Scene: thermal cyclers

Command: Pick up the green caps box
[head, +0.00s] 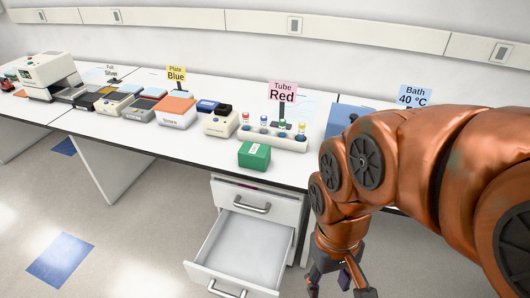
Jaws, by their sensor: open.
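The green caps box (254,155) sits upright near the front edge of the white bench, with a small white label on its top. My gripper (341,285) hangs at the bottom of the head view, lower than the bench top and to the right of the box. Its dark fingers are spread apart with nothing seen between them, and the lowest part of it is cut off by the frame edge. The box and the gripper are well apart.
An open, empty-looking drawer (241,248) juts out below the box. A tube rack with coloured caps (273,134) stands just behind the box, under a "Tube Red" sign (282,92). An orange-topped box (177,111) and a white device (221,122) stand to the left. A blue bath (345,117) is to the right.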

